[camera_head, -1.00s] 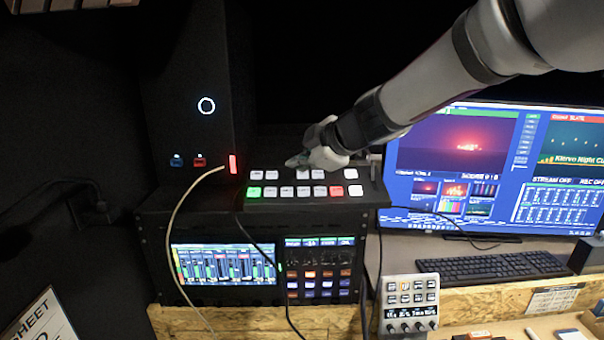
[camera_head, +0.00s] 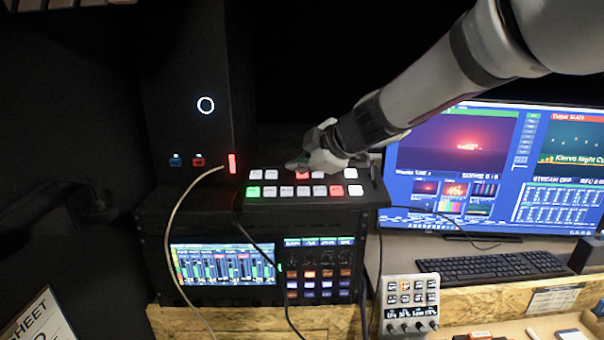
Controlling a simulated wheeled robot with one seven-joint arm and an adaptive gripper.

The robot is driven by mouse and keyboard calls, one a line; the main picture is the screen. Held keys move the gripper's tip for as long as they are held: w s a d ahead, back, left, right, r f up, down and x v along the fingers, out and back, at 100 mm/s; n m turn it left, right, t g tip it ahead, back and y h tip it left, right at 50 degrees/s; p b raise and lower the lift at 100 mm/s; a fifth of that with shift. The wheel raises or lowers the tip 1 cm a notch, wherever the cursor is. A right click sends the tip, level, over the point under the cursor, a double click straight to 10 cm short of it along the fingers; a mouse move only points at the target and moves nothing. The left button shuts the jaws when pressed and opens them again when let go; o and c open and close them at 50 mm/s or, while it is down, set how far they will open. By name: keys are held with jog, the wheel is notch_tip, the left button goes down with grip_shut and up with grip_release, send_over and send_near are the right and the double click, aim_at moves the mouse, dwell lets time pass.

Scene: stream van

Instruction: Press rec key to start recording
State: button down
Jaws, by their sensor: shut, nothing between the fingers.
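The black switcher panel (camera_head: 377,195) sits on top of the rack, with two rows of lit keys. In the upper row one key (camera_head: 302,175) glows red, just below my fingertips; its label is too small to read. The lower row has a green key (camera_head: 254,191) at the left and a red key (camera_head: 336,190) near the right; the others are white. My gripper (camera_head: 292,164) is shut and empty, low over the panel's upper row, and hides some of that row. I cannot tell whether it touches a key.
The monitor (camera_head: 410,185) at right reads STREAM OFF, with a REC field beside it. A keyboard (camera_head: 505,267) and a small key controller (camera_head: 410,300) are on the desk. A black tower (camera_head: 190,110) stands left of the panel, with a pale cable (camera_head: 172,235) hanging down.

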jog(key=shift+r+p, duration=0.1)
jog(key=shift+p, duration=0.2)
jog(key=shift+s+r+p, duration=0.25)
jog(key=shift+r+p, duration=0.45)
jog(key=shift+p, duration=0.3)
jog(key=r+p, duration=0.2)
jog(key=p, duration=0.1)
jog(key=s+r+p, duration=0.1)
jog(key=r+p, duration=0.1)
jog(key=p, duration=0.2)
jog(key=shift+s+r, duration=0.15)
jog(key=shift+r, duration=0.25)
dwell(0.7)
